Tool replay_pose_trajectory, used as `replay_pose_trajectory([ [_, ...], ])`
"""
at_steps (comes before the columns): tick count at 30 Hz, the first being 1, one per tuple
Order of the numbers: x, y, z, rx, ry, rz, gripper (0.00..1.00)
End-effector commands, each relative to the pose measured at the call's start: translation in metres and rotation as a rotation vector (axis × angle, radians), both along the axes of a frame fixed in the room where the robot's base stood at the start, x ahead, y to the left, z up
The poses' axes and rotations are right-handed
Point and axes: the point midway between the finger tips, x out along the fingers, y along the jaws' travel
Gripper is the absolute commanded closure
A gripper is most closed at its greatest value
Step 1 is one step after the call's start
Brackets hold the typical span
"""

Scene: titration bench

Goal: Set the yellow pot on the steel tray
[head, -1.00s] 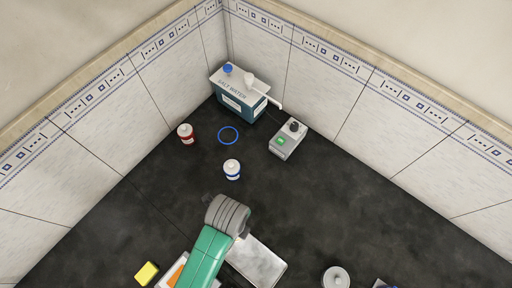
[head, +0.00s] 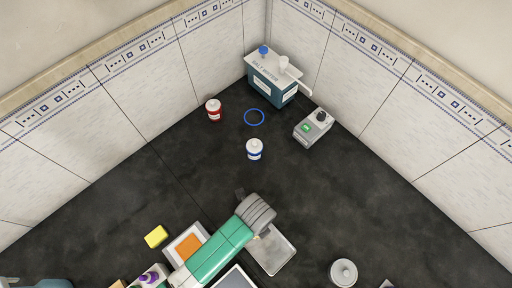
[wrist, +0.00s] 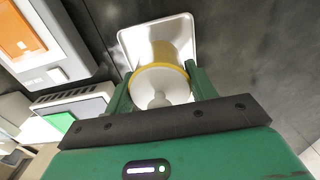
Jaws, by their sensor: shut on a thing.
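The yellow pot (wrist: 166,50), with a white knobbed lid, is between the green fingers of my gripper (wrist: 160,78) in the wrist view. My gripper is shut on it. The steel tray (head: 276,255) lies on the dark bench, just right of my wrist in the head view. In the wrist view the tray (wrist: 187,25) shows behind the pot, which overlaps its near part. I cannot tell whether the pot's base touches the tray. In the head view my arm hides most or all of the pot.
A white device with an orange panel (head: 188,247) stands left of my arm, beside a yellow block (head: 156,237). A lidded white pot (head: 343,272) stands right of the tray. A blue-labelled bottle (head: 255,150) stands farther back. The bench between is clear.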

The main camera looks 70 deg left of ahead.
Motion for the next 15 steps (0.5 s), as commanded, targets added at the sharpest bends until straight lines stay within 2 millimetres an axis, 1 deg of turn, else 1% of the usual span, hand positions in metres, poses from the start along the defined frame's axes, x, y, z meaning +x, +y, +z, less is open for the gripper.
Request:
replay_pose_trajectory([
  [1, 0.0, 0.0, -0.01, -0.001, 0.002, 0.0, 0.74],
  [4, -0.001, 0.0, -0.026, -0.001, 0.003, 0.0, 0.74],
  [14, 0.0, 0.0, -0.031, 0.0, 0.0, 0.0, 0.74],
  [15, 0.0, 0.0, -0.032, 0.0, 0.001, 0.0, 0.43],
])
